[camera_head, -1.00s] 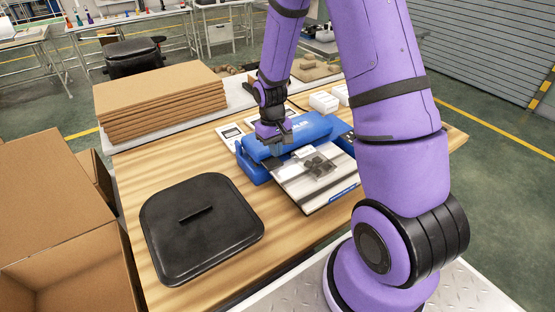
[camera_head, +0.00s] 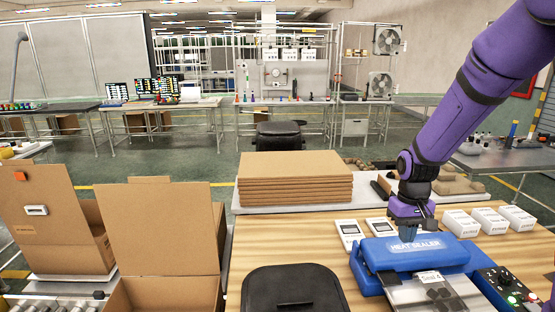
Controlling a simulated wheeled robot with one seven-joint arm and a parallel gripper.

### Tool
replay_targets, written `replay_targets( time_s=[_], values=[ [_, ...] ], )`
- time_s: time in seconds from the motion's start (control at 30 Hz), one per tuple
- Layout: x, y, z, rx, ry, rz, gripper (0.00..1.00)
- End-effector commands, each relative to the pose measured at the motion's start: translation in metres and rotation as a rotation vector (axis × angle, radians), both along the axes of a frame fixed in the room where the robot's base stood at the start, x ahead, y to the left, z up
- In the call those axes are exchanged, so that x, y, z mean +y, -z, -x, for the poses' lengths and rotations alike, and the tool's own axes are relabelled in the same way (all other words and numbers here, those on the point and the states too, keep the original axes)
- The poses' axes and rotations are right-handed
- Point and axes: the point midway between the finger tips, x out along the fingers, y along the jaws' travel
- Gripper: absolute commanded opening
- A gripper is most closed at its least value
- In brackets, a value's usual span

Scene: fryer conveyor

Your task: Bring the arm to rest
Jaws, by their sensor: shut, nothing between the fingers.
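My gripper (camera_head: 410,232) points down just above the blue heat sealer (camera_head: 418,253), near its back edge. Its fingers are shut with nothing between them. I cannot tell whether the fingertips touch the sealer's lid. My purple arm comes in from the upper right. A bag with dark contents (camera_head: 440,296) lies on the plate at the sealer's front, with a small label at its top.
A black lid (camera_head: 293,290) lies on the wooden table (camera_head: 320,240) left of the sealer. White boxes (camera_head: 490,221) and small white devices (camera_head: 349,232) stand behind it. Stacked cardboard (camera_head: 295,178) lies further back. Open cartons (camera_head: 160,235) stand at left.

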Motion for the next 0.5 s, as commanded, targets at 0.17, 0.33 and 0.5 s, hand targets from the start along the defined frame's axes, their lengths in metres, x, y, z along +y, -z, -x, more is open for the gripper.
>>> replay_targets(
  time_s=[0.17,0.33,0.5],
  values=[
    [0.010,-0.052,0.017,-0.080,-0.001,0.014,0.00],
    [0.019,-0.097,0.042,-0.156,-0.001,0.024,0.00],
    [0.028,-0.137,0.070,-0.233,-0.002,0.029,0.00]
  ],
)
